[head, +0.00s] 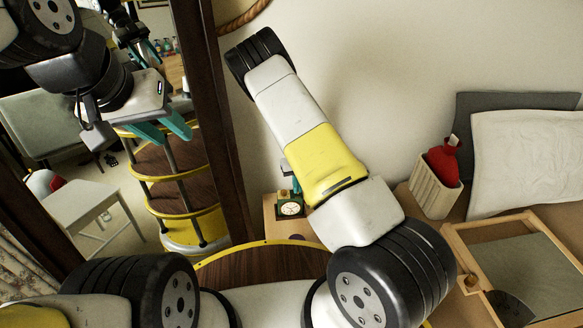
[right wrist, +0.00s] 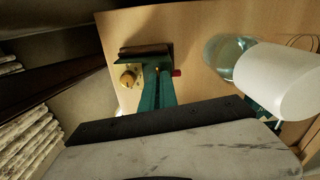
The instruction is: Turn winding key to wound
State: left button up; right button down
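In the right wrist view a small dark-topped box (right wrist: 146,50) with a brass plate and a round brass knob or key (right wrist: 127,78) sits on a light wooden top. My right gripper's teal fingers (right wrist: 157,75) reach over the box, just right of the brass key and apart from it. Whether they are parted is unclear. In the head view my right arm hides most of this gripper; a teal sliver shows. My left gripper (head: 163,131) is open and empty, in front of the mirror.
A red knob (right wrist: 177,72) is right beside the right fingers. A glass jar (right wrist: 226,52) and a white cylinder (right wrist: 278,82) stand further right. In the head view a dark mirror frame (head: 214,100) stands left, with a ribbed holder (head: 434,187) and a framed tray (head: 480,236) at right.

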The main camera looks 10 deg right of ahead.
jog(key=c, duration=1.6)
grip_release()
jog(key=shift+c, duration=0.2)
notch_tip(320, 180, up, 8)
jog(key=shift+f, duration=0.1)
